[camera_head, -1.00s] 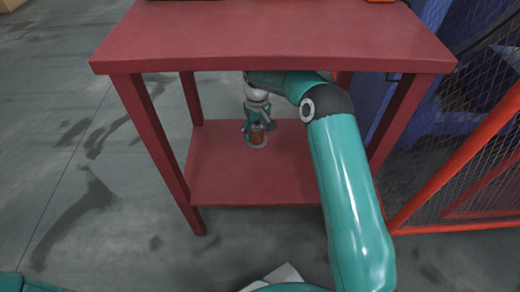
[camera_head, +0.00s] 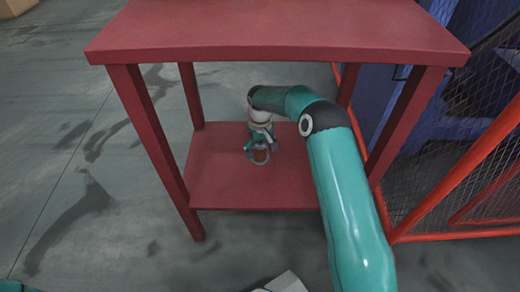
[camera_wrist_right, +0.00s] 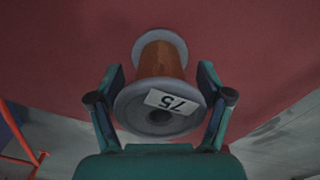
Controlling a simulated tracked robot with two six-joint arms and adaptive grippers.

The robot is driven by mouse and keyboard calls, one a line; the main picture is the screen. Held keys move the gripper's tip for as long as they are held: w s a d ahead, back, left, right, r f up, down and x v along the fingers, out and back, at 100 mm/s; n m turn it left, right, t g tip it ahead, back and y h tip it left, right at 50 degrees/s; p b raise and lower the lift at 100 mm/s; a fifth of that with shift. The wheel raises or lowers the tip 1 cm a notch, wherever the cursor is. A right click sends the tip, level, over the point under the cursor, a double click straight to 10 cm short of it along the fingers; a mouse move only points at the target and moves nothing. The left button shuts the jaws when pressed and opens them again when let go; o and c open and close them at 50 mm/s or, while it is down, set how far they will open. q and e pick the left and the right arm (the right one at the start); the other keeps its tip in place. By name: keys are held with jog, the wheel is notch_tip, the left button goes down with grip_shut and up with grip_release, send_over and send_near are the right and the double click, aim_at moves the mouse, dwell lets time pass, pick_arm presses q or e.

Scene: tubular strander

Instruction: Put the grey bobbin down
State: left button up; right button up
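The grey bobbin (camera_head: 260,156) has grey flanges and an orange-brown core. It is upright at the lower red shelf (camera_head: 225,190); whether its lower flange touches the shelf is hard to tell. In the right wrist view the bobbin (camera_wrist_right: 161,62) shows a near flange with a white label reading 75. My right gripper (camera_head: 260,143) reaches down from above, under the table top. Its fingers, also in the wrist view (camera_wrist_right: 162,78), lie against opposite sides of the near flange, shut on it. My left gripper is not in view.
The red table top (camera_head: 275,30) overhangs the shelf, with red legs (camera_head: 150,135) at the corners. An orange-framed mesh fence (camera_head: 450,150) stands close on the right. The shelf is bare around the bobbin, and floor is open to the left.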

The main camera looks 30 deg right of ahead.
jog(key=shift+o, duration=0.8)
jog(key=shift+r, duration=0.1)
notch_tip(320, 180, up, 7)
jog(key=p, duration=0.3)
jog(key=shift+r, duration=0.2)
